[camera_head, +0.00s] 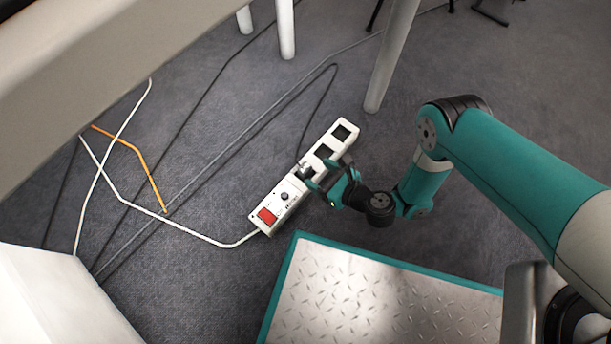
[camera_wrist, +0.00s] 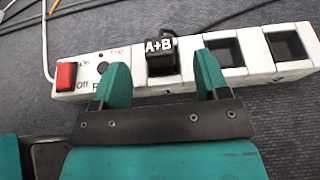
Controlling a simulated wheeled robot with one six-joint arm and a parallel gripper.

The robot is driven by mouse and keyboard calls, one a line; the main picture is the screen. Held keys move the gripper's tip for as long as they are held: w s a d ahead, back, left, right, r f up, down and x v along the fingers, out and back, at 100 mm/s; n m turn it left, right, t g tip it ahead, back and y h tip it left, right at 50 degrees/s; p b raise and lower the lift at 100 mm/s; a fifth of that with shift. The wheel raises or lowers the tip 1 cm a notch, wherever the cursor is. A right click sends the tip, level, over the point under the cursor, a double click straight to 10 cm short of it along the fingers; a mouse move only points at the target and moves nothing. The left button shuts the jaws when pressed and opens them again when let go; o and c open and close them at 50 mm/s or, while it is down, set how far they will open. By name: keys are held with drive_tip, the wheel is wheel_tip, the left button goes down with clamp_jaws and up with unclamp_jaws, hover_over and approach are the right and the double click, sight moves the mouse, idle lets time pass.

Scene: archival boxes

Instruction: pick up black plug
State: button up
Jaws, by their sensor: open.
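The black plug (camera_wrist: 161,57), with a white "A+B" label, sits in a socket of the white power strip (camera_wrist: 237,76). In the head view the strip (camera_head: 267,202) lies on the carpet, and the plug is largely hidden by my gripper there. My gripper (camera_wrist: 161,72) is open, with one teal finger left of the plug and the other right of it in the wrist view. No contact with the plug is visible. In the head view my gripper (camera_head: 318,175) is over the middle of the strip.
A red switch (camera_wrist: 66,75) is at the strip's left end. Cables, a white cord (camera_head: 210,240) and an orange cord (camera_head: 145,163) lie on the carpet. A pale leg (camera_head: 391,55) stands behind the strip. Two empty sockets are right of the plug.

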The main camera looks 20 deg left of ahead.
sight(307, 169)
drive_tip(key=shift+b+x, duration=0.55)
drive_tip(key=shift+x, duration=0.6)
drive_tip(key=b+x, duration=0.4)
drive_tip(key=shift+s+a+f+b, duration=0.15)
drive_tip(key=shift+a+f+b, duration=0.15)
drive_tip(key=shift+f, duration=0.15)
drive_tip(key=shift+a, duration=0.25)
drive_tip(key=shift+r, duration=0.1)
drive_tip(key=c, duration=1)
